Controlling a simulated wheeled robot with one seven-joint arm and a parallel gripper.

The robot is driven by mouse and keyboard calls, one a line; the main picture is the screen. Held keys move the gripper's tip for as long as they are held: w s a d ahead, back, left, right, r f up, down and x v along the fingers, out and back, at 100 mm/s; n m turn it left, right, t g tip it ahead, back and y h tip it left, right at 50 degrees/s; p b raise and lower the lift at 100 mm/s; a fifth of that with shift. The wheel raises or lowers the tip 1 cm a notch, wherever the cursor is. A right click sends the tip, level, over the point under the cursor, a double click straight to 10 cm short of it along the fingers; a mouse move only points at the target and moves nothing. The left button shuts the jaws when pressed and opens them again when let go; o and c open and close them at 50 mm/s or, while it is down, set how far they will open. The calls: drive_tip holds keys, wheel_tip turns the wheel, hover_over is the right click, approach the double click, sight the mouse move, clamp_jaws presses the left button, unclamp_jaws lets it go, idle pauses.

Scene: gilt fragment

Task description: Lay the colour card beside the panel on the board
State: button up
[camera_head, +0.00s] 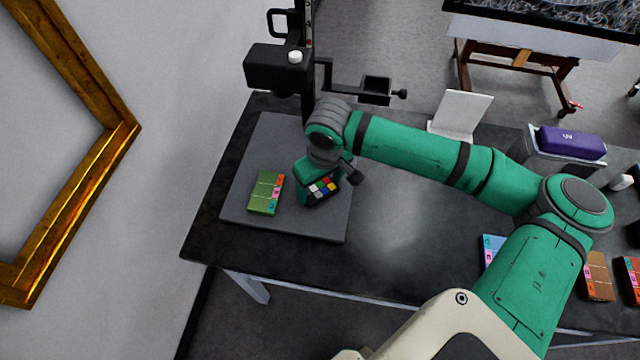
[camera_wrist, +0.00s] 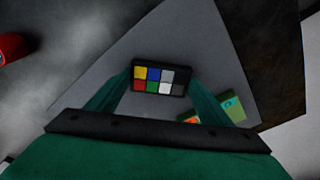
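The colour card (camera_head: 323,190), dark with coloured and grey squares, is at my gripper (camera_head: 318,184) over the right part of the grey board (camera_head: 250,140). In the wrist view the card (camera_wrist: 160,80) sits between my two fingertips (camera_wrist: 162,82), which appear to touch its short ends. I cannot tell whether the card rests on the board or is just above it. The small green panel (camera_head: 264,194) with a strip of coloured marks lies on the board, left of the card with a gap. In the wrist view the panel (camera_wrist: 232,108) is partly hidden by a finger.
A black camera stand (camera_head: 278,70) rises at the board's back edge. A white card stand (camera_head: 461,113), a purple case (camera_head: 571,142) and several other panels (camera_head: 597,276) are on the dark table (camera_head: 400,240) to the right. The board's front left is clear.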

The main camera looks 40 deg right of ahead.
sight(323, 195)
drive_tip(key=o, duration=0.3)
drive_tip(key=shift+o, duration=0.2)
drive_tip(key=shift+r, duration=0.1)
wheel_tip(323, 195, up, 12)
drive_tip(key=s, duration=0.1)
drive_tip(key=shift+s, duration=0.25)
idle(0.4)
